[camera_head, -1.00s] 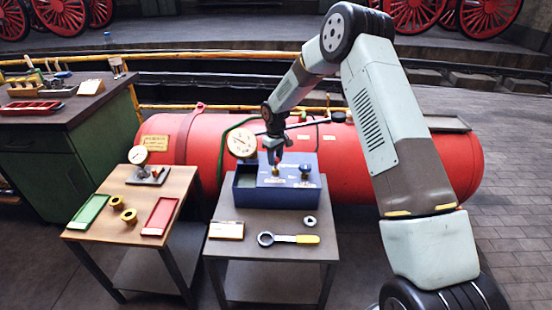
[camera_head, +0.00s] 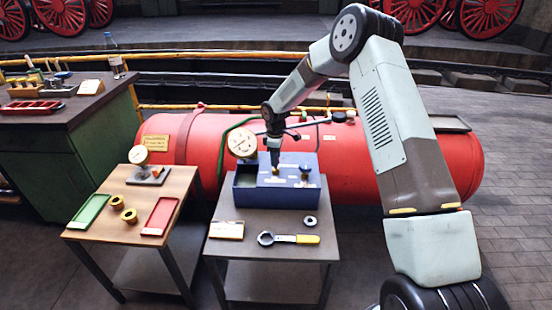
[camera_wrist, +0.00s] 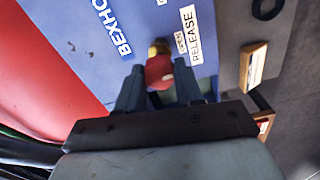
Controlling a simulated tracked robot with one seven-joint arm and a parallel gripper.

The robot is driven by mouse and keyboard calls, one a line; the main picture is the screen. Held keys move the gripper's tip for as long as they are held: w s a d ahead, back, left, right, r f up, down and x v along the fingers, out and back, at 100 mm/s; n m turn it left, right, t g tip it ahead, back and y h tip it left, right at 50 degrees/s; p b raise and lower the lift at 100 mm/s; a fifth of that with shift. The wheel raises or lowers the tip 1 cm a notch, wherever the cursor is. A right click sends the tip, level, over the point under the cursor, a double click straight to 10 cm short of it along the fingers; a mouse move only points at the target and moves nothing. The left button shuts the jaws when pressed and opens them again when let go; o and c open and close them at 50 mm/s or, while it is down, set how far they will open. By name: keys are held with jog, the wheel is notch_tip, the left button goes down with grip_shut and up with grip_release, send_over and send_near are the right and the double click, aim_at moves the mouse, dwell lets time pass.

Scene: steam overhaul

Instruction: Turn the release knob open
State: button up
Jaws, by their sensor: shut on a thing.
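The release knob (camera_wrist: 159,72), red with a brass part, sits between my two fingers in the wrist view. The "RELEASE" label (camera_wrist: 194,35) is beside it, with a smaller label close by. The knob is on top of the blue box (camera_head: 277,198), which stands on the grey table.
A second knob (camera_head: 305,171) stands on the box's right side. A round gauge (camera_head: 242,144) is close behind the box's left. A yellow-handled wrench (camera_head: 290,239) and a ring (camera_head: 310,221) lie in front. The red boiler (camera_head: 430,165) lies behind.

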jog(key=shift+w+d, duration=0.1)
dwell(0.3)
jog(key=o, duration=1)
jog(key=shift+o, duration=0.2)
notch_tip(320, 180, up, 14)
jog(key=shift+f, duration=0.2)
